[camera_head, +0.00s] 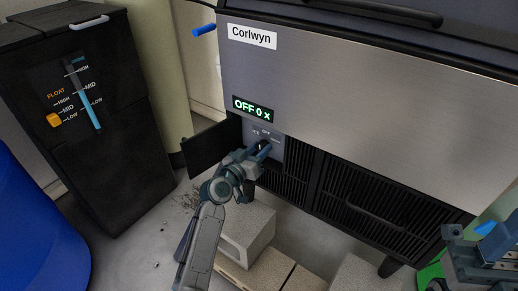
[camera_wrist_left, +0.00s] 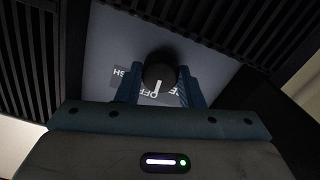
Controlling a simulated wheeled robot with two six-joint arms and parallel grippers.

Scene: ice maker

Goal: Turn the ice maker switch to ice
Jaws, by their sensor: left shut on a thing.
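The ice maker (camera_head: 340,100) has a steel front, a "Corlwyn" label and a lit display (camera_head: 253,109) reading "OFF 0 x". Its switch is a round black knob (camera_wrist_left: 160,72) on a grey panel below the display. The panel has an OFF label, with other labels to each side. The knob's white mark points at OFF in the left wrist view. My left gripper (camera_head: 262,149) is shut on the knob, one blue finger on each side; it hides most of the knob in the head view. My right gripper (camera_head: 485,248) is partly in view at the lower right, its jaws unclear.
A small black door (camera_head: 207,146) stands open left of the panel. Black vent grilles (camera_head: 365,200) lie right of and below it. A black bin (camera_head: 75,110) with sliders and a blue barrel (camera_head: 35,225) stand left. Concrete blocks (camera_head: 245,225) lie on the floor below.

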